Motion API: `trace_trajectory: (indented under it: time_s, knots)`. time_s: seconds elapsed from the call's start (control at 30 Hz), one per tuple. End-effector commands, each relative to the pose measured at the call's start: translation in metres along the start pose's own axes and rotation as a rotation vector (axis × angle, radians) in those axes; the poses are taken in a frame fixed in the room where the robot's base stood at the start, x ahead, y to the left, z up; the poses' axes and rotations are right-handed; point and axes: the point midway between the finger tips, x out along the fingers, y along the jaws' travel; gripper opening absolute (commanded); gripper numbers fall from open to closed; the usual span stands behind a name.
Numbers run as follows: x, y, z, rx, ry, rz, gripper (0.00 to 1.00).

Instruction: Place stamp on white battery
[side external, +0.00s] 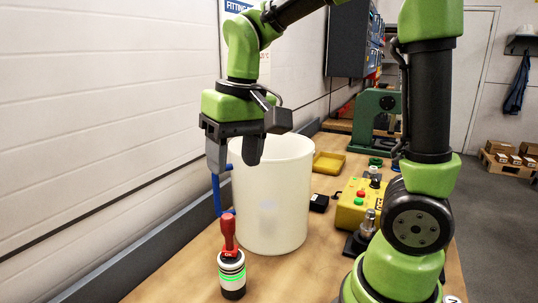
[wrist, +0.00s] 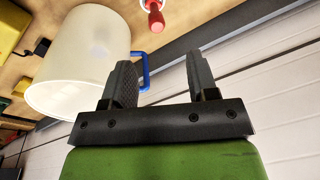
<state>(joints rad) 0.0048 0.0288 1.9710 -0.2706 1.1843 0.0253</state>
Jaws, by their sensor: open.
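The stamp (side external: 229,237), with a red handle and a wider red foot, stands upright on top of the white battery (side external: 231,277). The battery is a short white cylinder with dark bands and a glowing green ring, standing on the bench near the front. The stamp's red handle also shows at the top of the wrist view (wrist: 155,18); the battery is mostly out of that view. My gripper (side external: 236,166) is open and empty, above and behind the stamp, with its fingers apart. It also shows open in the wrist view (wrist: 160,62).
A large translucent white container (side external: 285,200) with a blue handle (side external: 215,195) stands close beside my gripper, just behind the battery. A yellow control box (side external: 355,212), a small black block (side external: 319,203) and a yellow tray (side external: 328,163) lie farther back. A wall runs along the left.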

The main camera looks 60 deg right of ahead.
Motion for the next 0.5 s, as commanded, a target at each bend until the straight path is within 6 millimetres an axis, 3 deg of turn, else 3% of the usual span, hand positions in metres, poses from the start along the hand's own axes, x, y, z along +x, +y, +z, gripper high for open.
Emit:
trace_trajectory:
  time_s: [0.1, 0.2, 0.33, 0.5]
  knots:
    - [-0.025, 0.004, 0.031, -0.011, 0.122, -0.091, 0.54]
    - [-0.037, 0.007, 0.056, -0.018, 0.219, -0.164, 0.54]
    - [-0.043, 0.012, 0.082, -0.025, 0.326, -0.238, 0.54]
    - [-0.044, 0.016, 0.099, -0.028, 0.401, -0.291, 0.54]
